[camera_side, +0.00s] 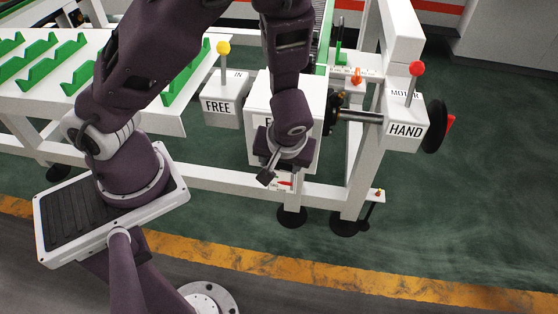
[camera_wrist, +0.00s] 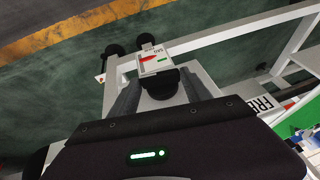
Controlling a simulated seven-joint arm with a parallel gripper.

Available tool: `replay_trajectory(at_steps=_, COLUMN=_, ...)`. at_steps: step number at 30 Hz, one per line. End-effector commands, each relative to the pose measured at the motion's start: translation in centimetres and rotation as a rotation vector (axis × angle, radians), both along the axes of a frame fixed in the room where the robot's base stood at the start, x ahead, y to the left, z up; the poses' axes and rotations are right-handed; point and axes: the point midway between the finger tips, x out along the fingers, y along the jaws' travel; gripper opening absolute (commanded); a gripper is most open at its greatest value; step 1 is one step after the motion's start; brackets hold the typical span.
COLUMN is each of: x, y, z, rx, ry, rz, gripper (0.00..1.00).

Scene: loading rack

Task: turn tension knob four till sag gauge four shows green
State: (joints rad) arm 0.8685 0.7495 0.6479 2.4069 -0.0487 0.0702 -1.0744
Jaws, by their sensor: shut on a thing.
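My gripper (camera_side: 270,172) is low at the front of the white frame, just below the white box. In the wrist view its two fingers (camera_wrist: 160,92) stand on either side of a dark round knob (camera_wrist: 161,84), and the gripper is shut on it. Just beyond the knob is a small white sag gauge (camera_wrist: 155,61) with a red pointer on its left part and a green mark on its right part. The red pointer lies apart from the green mark. In the side view the gauge (camera_side: 285,183) shows only partly, and the knob is hidden by my gripper. The gauge's number is not readable.
A FREE box with a yellow-knobbed lever (camera_side: 223,48) stands left of the gripper. A HAND box with a red-knobbed lever (camera_side: 416,69) and a dark wheel (camera_side: 434,126) stand right. A white rack with green holders (camera_side: 85,75) is at left. The floor in front is clear.

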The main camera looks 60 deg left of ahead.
Motion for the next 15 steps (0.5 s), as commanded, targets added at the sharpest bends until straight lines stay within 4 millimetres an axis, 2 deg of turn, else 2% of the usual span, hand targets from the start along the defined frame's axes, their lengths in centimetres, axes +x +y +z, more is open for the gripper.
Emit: replay_trajectory(at_steps=15, x=1.02, y=-0.91, z=-0.56, rx=0.334, ry=0.329, rz=-0.006, gripper=0.16)
